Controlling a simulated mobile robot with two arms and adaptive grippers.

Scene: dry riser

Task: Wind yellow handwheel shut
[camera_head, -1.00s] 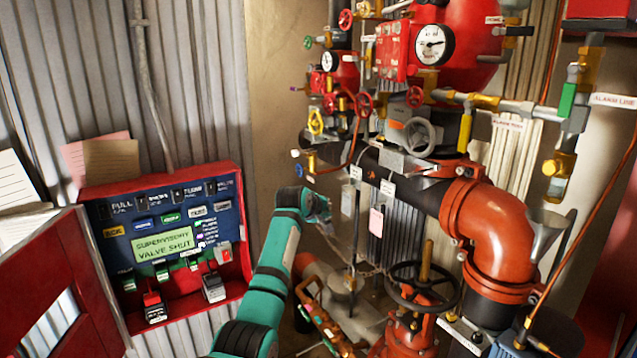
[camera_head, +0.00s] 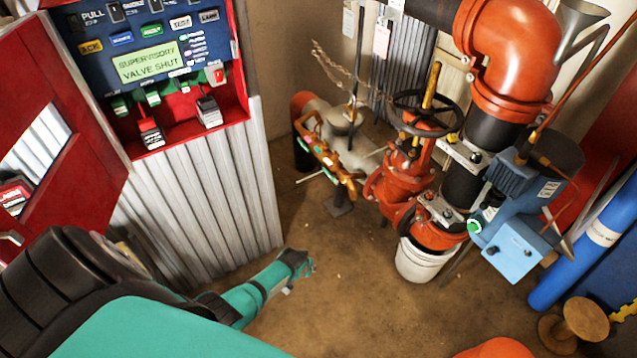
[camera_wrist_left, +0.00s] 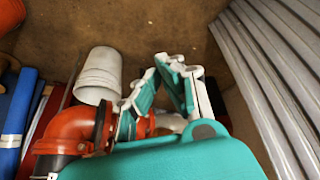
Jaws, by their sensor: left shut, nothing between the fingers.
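The yellow handwheel is out of both current views; the head view now looks lower, at the floor and the base of the pipework. My left gripper (camera_head: 306,268) is low over the brown floor in the head view, right of the corrugated wall and left of the red valve. It is shut with nothing in it, and touches nothing that I can see. Its fingers also show in the left wrist view (camera_wrist_left: 162,80), with floor and pipework beyond. My right gripper is in neither view.
A black handwheel (camera_head: 427,113) tops the red valve (camera_head: 400,185). A white bucket (camera_head: 424,260) stands below the pipe. The red alarm panel (camera_head: 241,85) and corrugated wall (camera_head: 215,190) are left. Bare floor (camera_head: 350,290) lies around my gripper. A wooden spool (camera_head: 582,320) is at right.

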